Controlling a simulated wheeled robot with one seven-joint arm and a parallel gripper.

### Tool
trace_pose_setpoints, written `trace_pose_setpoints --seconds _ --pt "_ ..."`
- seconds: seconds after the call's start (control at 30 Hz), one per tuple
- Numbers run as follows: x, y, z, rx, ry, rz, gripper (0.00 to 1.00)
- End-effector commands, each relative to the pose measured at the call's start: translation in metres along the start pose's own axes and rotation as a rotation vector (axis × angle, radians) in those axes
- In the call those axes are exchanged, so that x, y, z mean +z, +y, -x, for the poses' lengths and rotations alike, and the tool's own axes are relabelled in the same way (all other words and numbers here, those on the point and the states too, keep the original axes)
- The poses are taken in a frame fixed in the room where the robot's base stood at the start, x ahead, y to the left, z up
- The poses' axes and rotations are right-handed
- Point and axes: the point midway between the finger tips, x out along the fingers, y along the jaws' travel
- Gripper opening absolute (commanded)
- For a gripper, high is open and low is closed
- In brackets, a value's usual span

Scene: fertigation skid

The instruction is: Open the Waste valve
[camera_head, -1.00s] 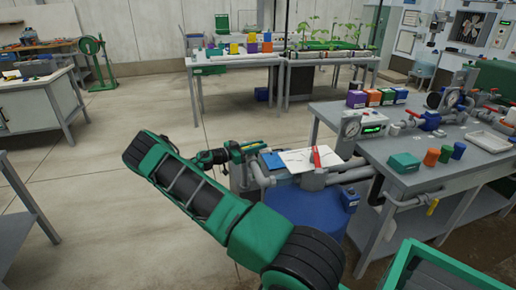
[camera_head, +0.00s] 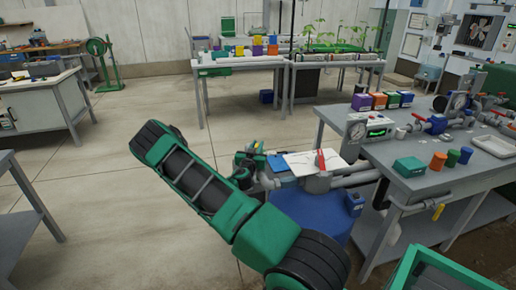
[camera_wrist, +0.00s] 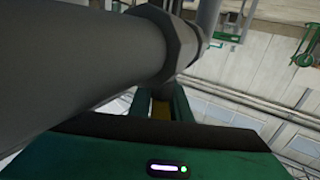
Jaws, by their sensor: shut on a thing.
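My gripper (camera_head: 257,154) is at the near end of the grey pipework, left of the blue tank (camera_head: 306,214). In the wrist view, my gripper's green fingers (camera_wrist: 162,106) are shut on a small yellow-brown piece (camera_wrist: 161,109), which looks like a valve handle. It sits beside a thick grey pipe (camera_wrist: 85,55) that fills the upper left. The valve body is mostly hidden, and I can read no Waste label. Another yellow handle (camera_head: 438,212) hangs below the bench's front edge.
A grey bench (camera_head: 400,182) on the right carries gauges, red-handled valves, a teal box (camera_head: 409,167) and coloured cups. A white sheet (camera_head: 303,164) lies by the tank top. A green-framed bin (camera_head: 440,262) stands at the lower right.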

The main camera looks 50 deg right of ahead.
Motion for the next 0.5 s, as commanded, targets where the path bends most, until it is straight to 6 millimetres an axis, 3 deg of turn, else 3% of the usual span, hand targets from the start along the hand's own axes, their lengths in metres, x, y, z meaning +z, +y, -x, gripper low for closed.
trace_pose_setpoints --seconds 0.5 --pt "-0.0017 -0.0056 -0.0005 -0.127 0.004 0.002 0.0"
